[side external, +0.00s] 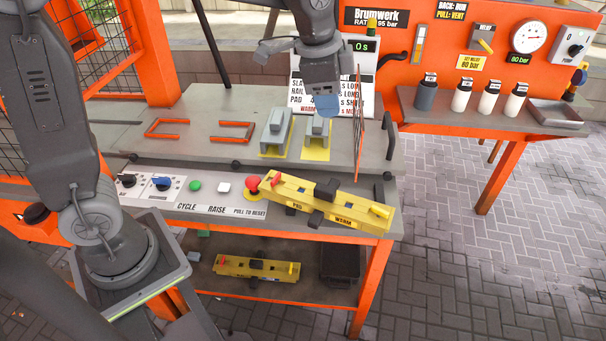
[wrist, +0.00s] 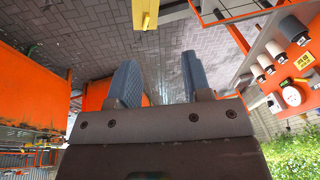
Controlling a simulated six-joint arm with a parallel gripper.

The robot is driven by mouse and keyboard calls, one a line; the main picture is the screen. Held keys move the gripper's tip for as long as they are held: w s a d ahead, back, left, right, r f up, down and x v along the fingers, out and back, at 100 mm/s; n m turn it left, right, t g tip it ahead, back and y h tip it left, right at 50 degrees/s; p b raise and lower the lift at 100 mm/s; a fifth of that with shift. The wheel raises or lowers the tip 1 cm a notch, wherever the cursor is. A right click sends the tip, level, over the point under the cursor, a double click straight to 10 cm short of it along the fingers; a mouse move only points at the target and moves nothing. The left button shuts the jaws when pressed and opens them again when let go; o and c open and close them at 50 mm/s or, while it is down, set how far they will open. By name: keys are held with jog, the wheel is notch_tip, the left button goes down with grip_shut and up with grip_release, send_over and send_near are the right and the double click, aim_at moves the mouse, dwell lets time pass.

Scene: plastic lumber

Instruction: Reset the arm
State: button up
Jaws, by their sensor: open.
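My gripper (side external: 328,108) hangs above the back right of the grey work table (side external: 215,105) in the side external view, in front of a white sign. In the wrist view its two blue-grey fingers (wrist: 158,85) stand apart with nothing between them. Beyond them are brick paving and a yellow piece (wrist: 145,14) at the top edge. Below the gripper in the side view, two grey blocks on yellow plates (side external: 277,135) (side external: 317,140) sit on the table. The gripper's exact height above them is hard to tell.
A yellow fixture (side external: 335,205) marked PAD and WARM lies at the table's front right, beside a red knob (side external: 252,185). A control strip has green (side external: 195,186) and white buttons. An orange panel (side external: 455,15) with a gauge and a shelf of bottles (side external: 462,96) stands right.

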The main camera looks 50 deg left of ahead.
jog(key=s+a+n+t, duration=0.1)
jog(key=s+n, duration=0.3)
jog(key=s, duration=0.6)
jog(key=s+a+f+n+t, duration=0.1)
jog(key=s+a+n, duration=0.2)
jog(key=s, duration=0.7)
jog(key=shift+a+f+n+t, duration=0.25)
jog(key=shift+n+t, duration=0.15)
jog(key=shift+n, duration=0.7)
jog(key=shift+c, duration=0.3)
